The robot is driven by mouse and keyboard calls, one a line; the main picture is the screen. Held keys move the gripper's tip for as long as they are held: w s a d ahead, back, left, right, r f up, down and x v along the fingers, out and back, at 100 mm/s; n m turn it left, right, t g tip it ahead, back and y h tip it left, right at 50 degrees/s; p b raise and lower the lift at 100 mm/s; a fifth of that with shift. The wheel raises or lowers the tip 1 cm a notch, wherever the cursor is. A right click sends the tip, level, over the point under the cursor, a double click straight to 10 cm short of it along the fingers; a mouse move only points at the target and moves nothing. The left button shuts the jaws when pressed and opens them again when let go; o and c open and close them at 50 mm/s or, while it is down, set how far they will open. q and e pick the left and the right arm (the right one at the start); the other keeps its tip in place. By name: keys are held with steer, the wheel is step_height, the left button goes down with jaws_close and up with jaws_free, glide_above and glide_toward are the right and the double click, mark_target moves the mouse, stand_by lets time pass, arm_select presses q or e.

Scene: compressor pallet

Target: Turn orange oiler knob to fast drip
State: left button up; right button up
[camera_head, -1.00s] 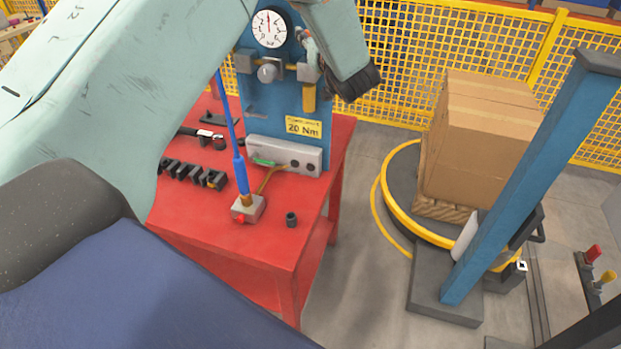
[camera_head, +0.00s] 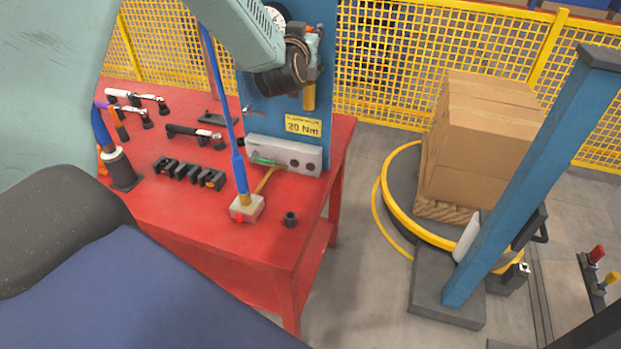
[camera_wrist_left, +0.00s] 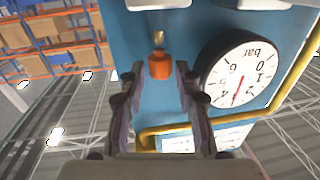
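The orange oiler knob (camera_wrist_left: 160,66) shows in the left wrist view, with a small brass part at its end, against the blue panel (camera_wrist_left: 205,22). My left gripper (camera_wrist_left: 157,72) is open; its two fingers stand on either side of the knob in the picture, with a gap on each side. I cannot tell how far the fingertips reach along it. In the head view my left wrist is in front of the panel and hides much of the oiler; an amber bowl (camera_head: 309,97) hangs below. My right gripper is not in view.
A pressure gauge (camera_wrist_left: 238,72) and a yellow pipe (camera_wrist_left: 285,92) are close beside the gripper. A carton (camera_head: 485,130) stands to the right.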

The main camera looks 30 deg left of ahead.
arm_select(q)
steer(key=s+d+h, duration=0.2)
steer(key=s, duration=0.6)
steer(key=s+d+f+m+g+h, duration=0.1)
steer(key=s+d+f+g, duration=0.2)
steer(key=f, duration=0.8)
steer(key=s+d+f+g+h+p, duration=0.1)
steer(key=s+d+f+g+h, duration=0.1)
steer(key=s+d+f, duration=0.5)
steer(key=shift+f+m+g, duration=0.4)
steer(key=shift+f+g, duration=0.3)
steer(key=shift+f, duration=1.85)
steer(key=shift+w+d, duration=0.1)
